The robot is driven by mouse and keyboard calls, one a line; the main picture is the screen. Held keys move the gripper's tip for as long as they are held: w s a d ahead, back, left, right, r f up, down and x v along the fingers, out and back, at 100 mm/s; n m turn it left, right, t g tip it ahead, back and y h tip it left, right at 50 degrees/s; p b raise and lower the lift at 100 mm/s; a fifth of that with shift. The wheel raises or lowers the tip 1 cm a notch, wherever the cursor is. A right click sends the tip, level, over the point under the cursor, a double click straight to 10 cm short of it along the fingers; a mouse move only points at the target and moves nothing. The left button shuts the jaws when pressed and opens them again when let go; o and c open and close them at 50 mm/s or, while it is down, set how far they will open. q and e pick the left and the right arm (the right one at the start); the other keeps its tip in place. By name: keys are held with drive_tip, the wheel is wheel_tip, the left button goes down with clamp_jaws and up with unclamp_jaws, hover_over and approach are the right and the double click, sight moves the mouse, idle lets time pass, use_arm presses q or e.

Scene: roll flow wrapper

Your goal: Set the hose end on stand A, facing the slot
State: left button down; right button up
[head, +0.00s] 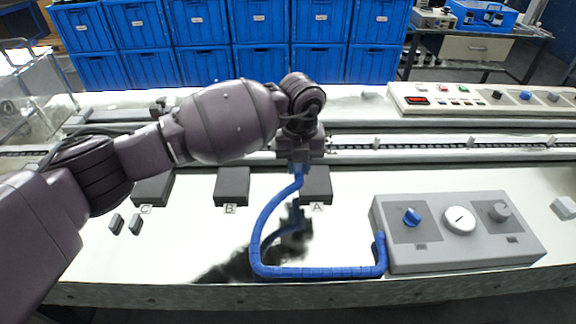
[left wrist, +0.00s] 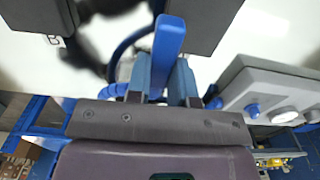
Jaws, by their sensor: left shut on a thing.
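My left gripper (head: 300,164) is shut on the end of the blue hose (head: 262,235) and holds it above the white table, just in front of stand A (head: 317,183), a dark block with an "A" label. The hose loops down and right to the grey control box. In the left wrist view the blue hose end (left wrist: 169,38) sticks out between the two fingers (left wrist: 161,84), with stand A (left wrist: 206,20) beside it to the upper right. The hose end appears apart from the stand. I cannot make out the slot. My right gripper is not in view.
Stands B (head: 232,186) and C (head: 153,189) are to the left. The grey control box (head: 458,232) with knobs is at right. A conveyor rail (head: 430,143) runs behind; blue crates (head: 200,70) stand beyond.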

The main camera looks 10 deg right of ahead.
use_arm(q)
drive_tip(key=shift+w+d+b, duration=0.2)
drive_tip(key=shift+d, duration=0.55)
drive_tip(key=shift+w+d+b, duration=0.15)
drive_tip(key=shift+d+b, duration=0.05)
drive_tip(key=shift+d, duration=0.5)
drive_tip(key=shift+w+d+b, duration=0.2)
drive_tip(key=shift+d, duration=0.55)
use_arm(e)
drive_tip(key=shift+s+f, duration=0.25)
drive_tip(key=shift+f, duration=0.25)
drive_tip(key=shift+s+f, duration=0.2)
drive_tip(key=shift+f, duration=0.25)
use_arm(q)
drive_tip(key=shift+r, duration=0.15)
drive_tip(key=shift+s, duration=0.1)
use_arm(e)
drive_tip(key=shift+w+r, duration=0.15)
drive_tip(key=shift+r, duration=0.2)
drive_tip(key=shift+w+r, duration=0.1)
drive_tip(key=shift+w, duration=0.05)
